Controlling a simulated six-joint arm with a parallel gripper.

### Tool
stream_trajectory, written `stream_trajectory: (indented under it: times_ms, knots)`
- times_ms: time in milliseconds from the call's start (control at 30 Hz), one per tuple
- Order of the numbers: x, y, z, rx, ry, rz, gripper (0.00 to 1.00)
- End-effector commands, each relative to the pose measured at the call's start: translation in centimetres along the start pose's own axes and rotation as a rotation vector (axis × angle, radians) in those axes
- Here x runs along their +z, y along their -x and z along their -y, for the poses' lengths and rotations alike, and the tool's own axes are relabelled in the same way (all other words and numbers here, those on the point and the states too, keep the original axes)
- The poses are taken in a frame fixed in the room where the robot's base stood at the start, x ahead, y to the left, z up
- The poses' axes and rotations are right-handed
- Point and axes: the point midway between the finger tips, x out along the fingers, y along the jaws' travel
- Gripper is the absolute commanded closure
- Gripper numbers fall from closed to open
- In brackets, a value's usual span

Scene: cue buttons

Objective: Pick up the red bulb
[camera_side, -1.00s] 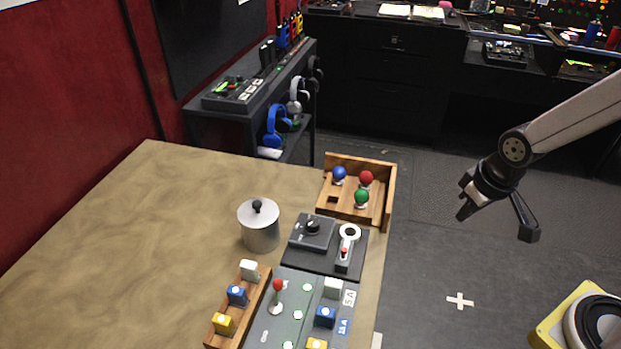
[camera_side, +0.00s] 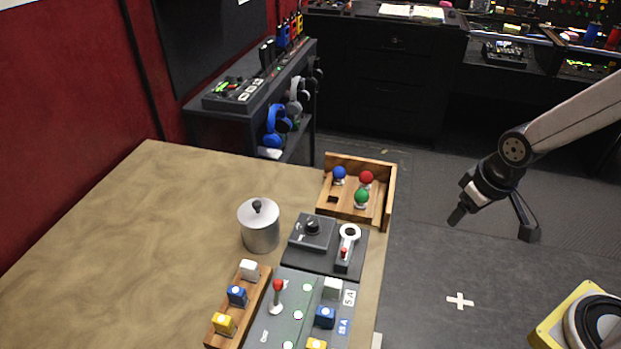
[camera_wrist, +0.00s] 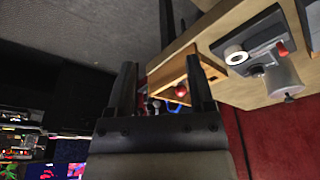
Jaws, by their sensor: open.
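The red bulb (camera_side: 366,177) stands upright in the wooden tray (camera_side: 391,200) at the table's far right corner. A blue bulb (camera_side: 339,172) is to its left and a green bulb (camera_side: 362,196) is just in front of it. My gripper (camera_side: 492,224) is open and empty, off the table's right edge and well to the right of the tray. In the wrist view, my gripper's two fingers (camera_wrist: 160,65) stand apart, with the red bulb (camera_wrist: 181,90) showing near the right finger. The green bulb cannot be made out there.
A silver lidded pot (camera_side: 259,228) stands left of a dark panel (camera_side: 312,232) with a knob and a switch. A button console (camera_side: 280,325) and a wooden block rack (camera_side: 250,300) are in front. The tray has raised walls at its back and right. The table's left side is clear.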

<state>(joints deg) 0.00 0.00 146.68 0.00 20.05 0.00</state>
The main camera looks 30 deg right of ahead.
Motion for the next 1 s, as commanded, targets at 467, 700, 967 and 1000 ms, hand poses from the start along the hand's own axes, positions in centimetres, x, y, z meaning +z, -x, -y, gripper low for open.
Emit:
stream_trajectory:
  times_ms: [467, 700, 967, 1000]
  knots:
    - [-3.1, -0.5, 0.1, -0.007, -0.114, 0.01, 0.31]
    - [-9.0, -1.6, 0.4, -0.021, -0.341, 0.03, 0.31]
    - [-15.4, -3.7, 0.8, -0.039, -0.616, 0.061, 0.31]
    - [-16.3, -4.1, 0.9, -0.041, -0.658, 0.068, 0.31]
